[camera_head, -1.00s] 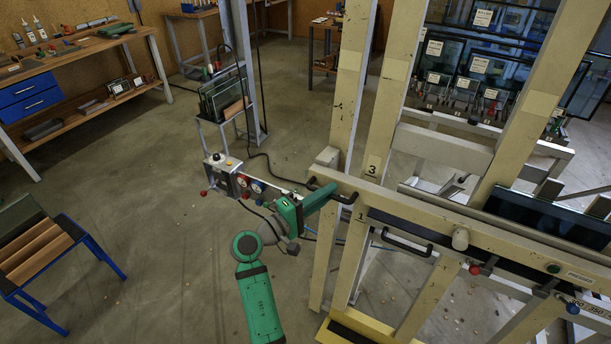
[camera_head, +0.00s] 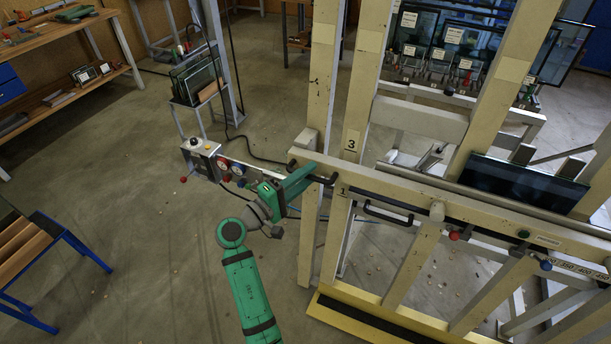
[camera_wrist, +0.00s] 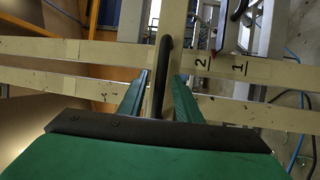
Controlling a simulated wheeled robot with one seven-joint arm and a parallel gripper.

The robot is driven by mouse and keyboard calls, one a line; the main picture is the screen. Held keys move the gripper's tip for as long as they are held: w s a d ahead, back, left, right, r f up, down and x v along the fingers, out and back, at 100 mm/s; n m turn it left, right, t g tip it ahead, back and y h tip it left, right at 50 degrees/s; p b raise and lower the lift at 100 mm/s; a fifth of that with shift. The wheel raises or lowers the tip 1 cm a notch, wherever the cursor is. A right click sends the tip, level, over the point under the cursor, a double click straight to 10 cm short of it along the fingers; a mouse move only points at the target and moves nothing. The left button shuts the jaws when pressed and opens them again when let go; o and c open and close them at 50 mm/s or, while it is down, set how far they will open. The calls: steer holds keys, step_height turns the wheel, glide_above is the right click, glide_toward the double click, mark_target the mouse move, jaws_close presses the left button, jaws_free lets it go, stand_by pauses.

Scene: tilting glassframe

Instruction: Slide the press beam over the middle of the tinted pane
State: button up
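The press beam (camera_head: 400,189) is a long cream beam across the tall posts, with a black handle at its left end and another black handle on its front. The tinted pane (camera_head: 524,184) is a dark sheet leaning behind the beam at the right; its lower part is hidden. My green gripper (camera_head: 311,175) is at the beam's left end handle. In the wrist view, the two fingers of my gripper (camera_wrist: 161,85) stand on either side of the black handle (camera_wrist: 163,50), with narrow gaps showing. They look open around it, not closed on it.
A gauge box (camera_head: 200,150) with a red knob stands left of the beam end. A blue-framed rack (camera_head: 45,250) is at the lower left. The yellow base (camera_head: 400,325) lies below the beam. Bare floor (camera_head: 140,230) lies between rack and frame.

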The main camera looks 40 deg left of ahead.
steer(key=s, duration=1)
steer(key=shift+s+a+f, duration=0.3)
steer(key=shift+s+f, duration=0.05)
steer(key=shift+s, duration=0.05)
steer(key=shift+f, duration=0.1)
steer(key=w+d+f+g+y, duration=0.1)
steer(key=d+f+g, duration=0.1)
steer(key=d+f, duration=0.55)
steer(key=d+f+g+y, duration=0.2)
steer(key=d+f, duration=0.3)
steer(key=f, duration=0.6)
steer(key=s+d+f+m+g+y, duration=0.1)
steer(key=s+d+f+m, duration=0.15)
steer(key=d, duration=0.35)
steer(key=s+d+f+m+g, duration=0.1)
steer(key=s+d+f+m, duration=0.1)
steer(key=s+d+f, duration=0.3)
steer(key=s+d+r+m+t+h, duration=0.1)
steer(key=s+d+r+m, duration=0.5)
steer(key=d, duration=0.3)
steer(key=s+d+r+m+t+h, duration=0.1)
steer(key=s+d+r+m+h, duration=0.1)
steer(key=s+d+r+m, duration=0.4)
steer(key=s+d+r, duration=0.2)
steer(key=d, duration=0.1)
steer(key=shift+s+d+t, duration=0.25)
steer(key=shift+d+t, duration=0.05)
